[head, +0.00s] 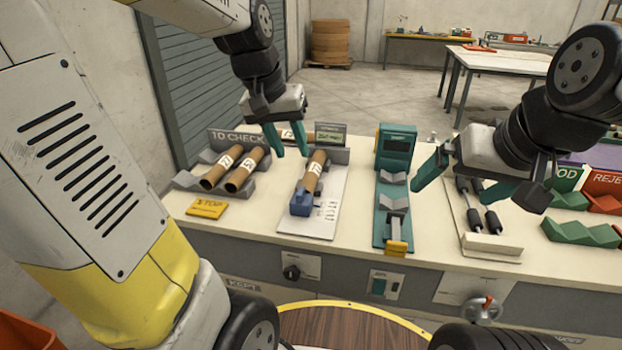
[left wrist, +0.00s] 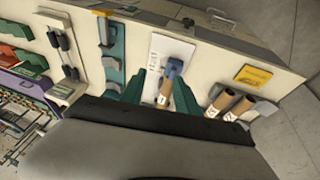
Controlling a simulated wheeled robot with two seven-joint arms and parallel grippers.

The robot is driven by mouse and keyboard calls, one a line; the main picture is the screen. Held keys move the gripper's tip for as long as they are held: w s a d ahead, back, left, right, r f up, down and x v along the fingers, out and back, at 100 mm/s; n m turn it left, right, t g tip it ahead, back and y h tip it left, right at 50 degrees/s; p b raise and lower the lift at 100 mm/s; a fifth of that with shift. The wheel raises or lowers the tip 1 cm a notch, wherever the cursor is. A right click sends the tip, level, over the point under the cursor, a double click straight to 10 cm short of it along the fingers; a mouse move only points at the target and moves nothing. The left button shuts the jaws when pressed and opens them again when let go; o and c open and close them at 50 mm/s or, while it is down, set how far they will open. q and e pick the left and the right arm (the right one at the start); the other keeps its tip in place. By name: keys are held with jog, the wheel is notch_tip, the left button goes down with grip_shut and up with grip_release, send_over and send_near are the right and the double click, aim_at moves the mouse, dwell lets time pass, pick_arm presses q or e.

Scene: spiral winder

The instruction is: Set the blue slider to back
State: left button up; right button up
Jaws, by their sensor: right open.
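The blue slider (head: 301,203) sits near the front end of a white marked plate (head: 325,222), touching or nearly touching the front end of a brown tube (head: 316,170). In the left wrist view the blue slider (left wrist: 173,68) and tube (left wrist: 164,93) show between my finger tips. My left gripper (head: 288,143) is open and empty, above and behind the slider, left of the tube's far end. My right gripper (head: 465,182) is open and empty over the right part of the bench, well away from the slider.
Two brown tubes (head: 232,168) lie in the grey "TO CHECK" rack at left. A teal gauge stand (head: 394,150) with a yellow block stands right of the plate. A rack with black rollers (head: 492,240) and green and red trays are further right.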

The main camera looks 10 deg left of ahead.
pick_arm(q)
jog(key=w+f+g+y, duration=0.1)
jog(key=w+f+g, duration=0.1)
jog(key=w+f, duration=0.6)
jog(key=g+y, duration=0.1)
send_over(301, 190)
notch_tip(301, 190, down, 5)
jog(key=shift+s+r, duration=0.1)
jog(key=shift+f, duration=4.05)
grip_shut()
